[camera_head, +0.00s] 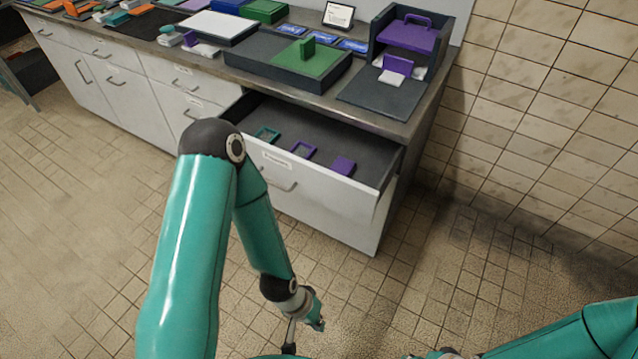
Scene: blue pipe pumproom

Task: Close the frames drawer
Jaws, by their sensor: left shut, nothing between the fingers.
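The frames drawer (300,197) is the top right drawer of the white cabinet. It is pulled well out, with a small label and a bar handle (279,182) on its front. Inside lie a teal frame (267,134), a purple frame (303,150) and a purple block-like piece (343,165). My left gripper (317,324) is shut and empty, low in front of the drawer and apart from it. My left arm covers the drawer's left front corner. My right arm enters at the lower right; its gripper is not visible.
The worktop (400,125) above holds a dark tray with a green plate (308,62) and a dark stand with purple parts (408,36). Other cabinet drawers (180,80) to the left are shut. A tiled wall is at the right. The floor before the drawer is clear.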

